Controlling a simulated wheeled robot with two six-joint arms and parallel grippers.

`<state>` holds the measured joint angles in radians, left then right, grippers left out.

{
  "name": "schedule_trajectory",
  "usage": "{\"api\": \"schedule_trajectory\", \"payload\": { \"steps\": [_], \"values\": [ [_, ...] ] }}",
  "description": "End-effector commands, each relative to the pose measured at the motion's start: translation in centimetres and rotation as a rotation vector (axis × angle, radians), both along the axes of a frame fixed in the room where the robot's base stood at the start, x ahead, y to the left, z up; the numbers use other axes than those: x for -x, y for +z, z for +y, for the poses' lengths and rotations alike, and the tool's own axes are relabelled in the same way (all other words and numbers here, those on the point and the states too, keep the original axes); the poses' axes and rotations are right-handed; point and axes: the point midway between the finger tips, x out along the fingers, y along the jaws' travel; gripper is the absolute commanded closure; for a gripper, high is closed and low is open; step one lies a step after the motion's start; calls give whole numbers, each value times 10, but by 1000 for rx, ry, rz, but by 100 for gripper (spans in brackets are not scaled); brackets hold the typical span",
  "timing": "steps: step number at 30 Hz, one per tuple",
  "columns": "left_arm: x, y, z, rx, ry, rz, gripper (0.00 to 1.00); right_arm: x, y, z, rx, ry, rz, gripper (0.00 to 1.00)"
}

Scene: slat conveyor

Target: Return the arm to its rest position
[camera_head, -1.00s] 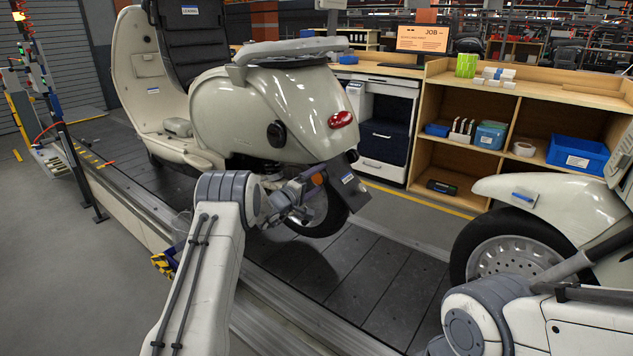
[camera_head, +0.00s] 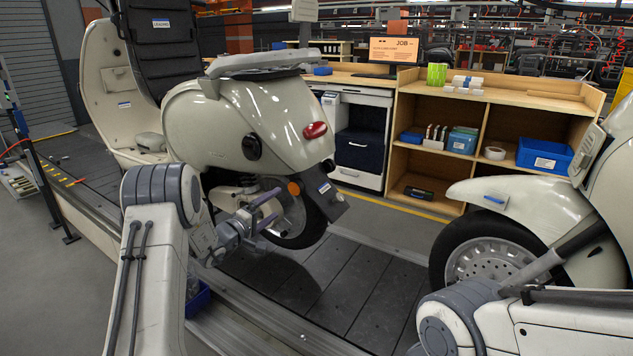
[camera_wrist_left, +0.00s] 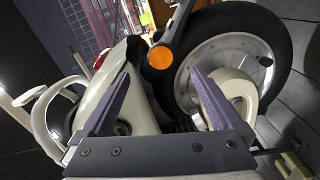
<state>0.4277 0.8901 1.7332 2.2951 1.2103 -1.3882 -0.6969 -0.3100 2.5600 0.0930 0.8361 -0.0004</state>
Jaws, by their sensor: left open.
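My left arm (camera_head: 160,230) comes in from the left, bent at the elbow. My left gripper (camera_head: 274,204) is open and empty, beside the rear of the cream scooter (camera_head: 225,130). In the left wrist view, the two purple-grey fingers (camera_wrist_left: 160,76) are spread apart. The scooter's rear wheel (camera_wrist_left: 270,50) and an orange reflector (camera_wrist_left: 162,57) show beyond them, with no clear contact. My right arm (camera_head: 490,325) shows at the lower right; its gripper is out of view.
The slat conveyor (camera_head: 350,295) carries the scooter and a second cream scooter (camera_head: 525,210) at right. A wooden shelf unit (camera_head: 430,190) with blue bins stands behind. A blue bin (camera_head: 198,300) is partly hidden below my left arm.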

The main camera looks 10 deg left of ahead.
Motion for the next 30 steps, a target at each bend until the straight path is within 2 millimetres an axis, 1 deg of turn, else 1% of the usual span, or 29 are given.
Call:
{"api": "schedule_trajectory", "payload": {
  "steps": [7, 11, 14, 21, 24, 30],
  "values": [
    [-1, 0, 0, 0, 0, 0, 2, 0, 0, 0, 0, 0, 0, 0],
    [-8, 0, -3, 0, -1, 0, 2, 0, 0, 0, 0, 0, 0, 0],
    [-20, 0, -8, 0, -2, -1, 2, 0, 1, 0, 0, 0, 0, 0],
    [-62, 0, -23, 0, -2, -1, 2, 0, 2, 0, 0, 0, 0, 0],
    [-77, -1, -28, 0, -1, -1, 2, 0, 2, 0, 0, 0, 0, 0],
    [-96, 0, -35, 0, 0, 0, 2, 0, 3, 0, 0, 0, 0, 0]
  ]
}}
